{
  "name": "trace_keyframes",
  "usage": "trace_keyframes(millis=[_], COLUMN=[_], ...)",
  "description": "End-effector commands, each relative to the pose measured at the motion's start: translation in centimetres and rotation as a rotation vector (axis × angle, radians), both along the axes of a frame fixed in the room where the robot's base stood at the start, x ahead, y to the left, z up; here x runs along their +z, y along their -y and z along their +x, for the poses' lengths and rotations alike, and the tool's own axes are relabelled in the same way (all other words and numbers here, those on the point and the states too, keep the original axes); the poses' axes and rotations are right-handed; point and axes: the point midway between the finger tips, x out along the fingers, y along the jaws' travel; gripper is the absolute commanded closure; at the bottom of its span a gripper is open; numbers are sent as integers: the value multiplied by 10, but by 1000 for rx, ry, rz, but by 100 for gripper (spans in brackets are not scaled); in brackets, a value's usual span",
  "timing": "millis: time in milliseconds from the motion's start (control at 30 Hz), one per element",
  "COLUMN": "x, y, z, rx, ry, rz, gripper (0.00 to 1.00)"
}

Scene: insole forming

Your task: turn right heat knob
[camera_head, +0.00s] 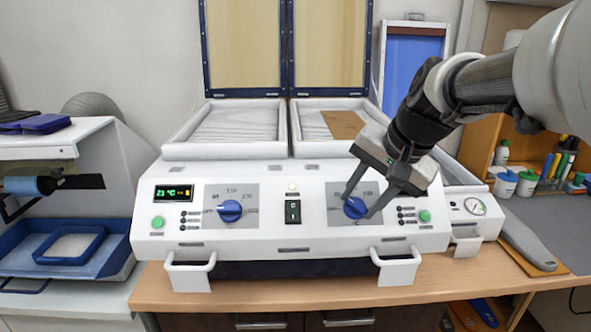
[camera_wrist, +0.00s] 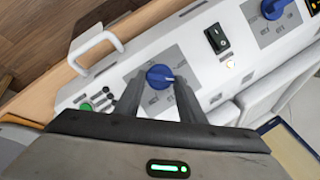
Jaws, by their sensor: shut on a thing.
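The right heat knob (camera_head: 355,207) is a round blue knob on a grey dial plate on the white machine's sloped front panel. My gripper (camera_head: 358,206) comes down from the upper right, with its two dark fingers on either side of this knob. In the wrist view the same knob (camera_wrist: 159,76) sits between the fingertips (camera_wrist: 156,82), and the gripper is shut on it. A light pointer mark shows on the knob's right side there. The left heat knob (camera_head: 230,211) is also blue, on its own grey plate, and also shows in the wrist view (camera_wrist: 272,8).
A black rocker switch (camera_head: 293,211) sits between the dials. A green button (camera_head: 424,216) and a gauge (camera_head: 475,206) lie to the right. White handles (camera_head: 398,268) stick out below the panel. Two trays (camera_head: 225,128) with raised lids stand behind; the right one holds a brown sheet (camera_head: 343,124).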

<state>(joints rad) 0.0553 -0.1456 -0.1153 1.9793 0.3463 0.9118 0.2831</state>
Motion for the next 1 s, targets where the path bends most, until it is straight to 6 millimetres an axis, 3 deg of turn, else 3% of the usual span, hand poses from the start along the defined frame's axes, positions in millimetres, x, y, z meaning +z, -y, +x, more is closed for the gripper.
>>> trace_keyframes(millis=[600, 1000], x=[-4, -5], y=[4, 5], z=[-4, -6], rx=[-428, -607], ry=[3, 2], rz=[381, 543], gripper=[86, 86])
